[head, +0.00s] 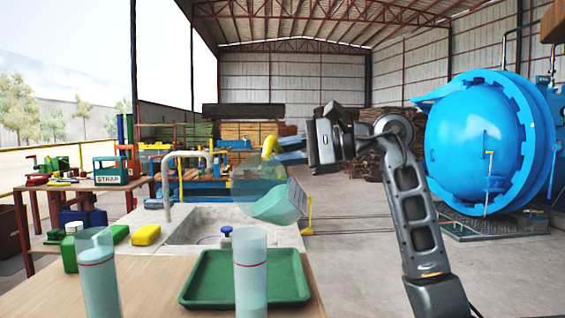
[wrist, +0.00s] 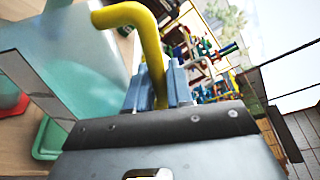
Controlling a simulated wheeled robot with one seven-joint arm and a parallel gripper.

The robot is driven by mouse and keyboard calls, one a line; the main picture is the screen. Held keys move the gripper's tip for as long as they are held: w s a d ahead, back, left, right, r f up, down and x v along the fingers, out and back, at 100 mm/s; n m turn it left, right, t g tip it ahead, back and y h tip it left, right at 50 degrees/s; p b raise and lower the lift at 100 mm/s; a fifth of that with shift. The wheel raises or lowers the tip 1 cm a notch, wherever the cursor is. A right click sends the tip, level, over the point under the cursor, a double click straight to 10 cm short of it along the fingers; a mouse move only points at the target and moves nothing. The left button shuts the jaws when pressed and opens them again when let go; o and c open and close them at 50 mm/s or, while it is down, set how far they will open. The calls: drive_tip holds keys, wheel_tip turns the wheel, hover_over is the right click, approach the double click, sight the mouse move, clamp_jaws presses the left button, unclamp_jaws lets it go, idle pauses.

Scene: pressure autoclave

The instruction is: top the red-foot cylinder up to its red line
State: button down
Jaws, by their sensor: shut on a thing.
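My gripper (head: 290,156) is shut on the yellow handle (wrist: 128,14) of a clear jug (head: 250,178) holding teal liquid. The jug is tilted and held in the air beyond the right cylinder; no stream shows. Two clear cylinders stand at the near counter edge: a left one (head: 98,280) and a right one (head: 250,280). Each has a red line and pale teal liquid; I cannot tell the exact levels. Their feet are out of the head view. In the wrist view a red piece (wrist: 12,106) shows at the left edge, possibly a cylinder's foot.
A green tray (head: 205,300) lies beside the right cylinder, with a sink (head: 190,232) and grey tap (head: 168,185) behind. A yellow sponge-like block (head: 146,235) and green items lie left of the sink. A big blue autoclave (head: 480,140) stands right.

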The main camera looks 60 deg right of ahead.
drive_tip(key=shift+s+a+r+n+h+b, duration=0.15)
drive_tip(key=shift+a+r+n+b, duration=0.25)
drive_tip(key=shift+a+r+n, duration=0.15)
drive_tip(key=shift+s+a+r+n+h+b, duration=0.1)
drive_tip(key=shift+a+r+n+h+b, duration=0.05)
drive_tip(key=shift+a+r+n+b, duration=0.4)
drive_tip(key=shift+d, duration=0.15)
idle(0.9)
drive_tip(key=shift+s+a+r+n+h+b, duration=0.15)
drive_tip(key=shift+a+r+n+b, duration=0.2)
drive_tip(key=shift+a+r+b, duration=0.15)
drive_tip(key=shift+s+a+r+n+h+b, duration=0.1)
drive_tip(key=shift+a+r+n+h+b, duration=0.05)
drive_tip(key=shift+a+r+n+b, duration=0.25)
idle(3.5)
drive_tip(key=shift+b, duration=0.5)
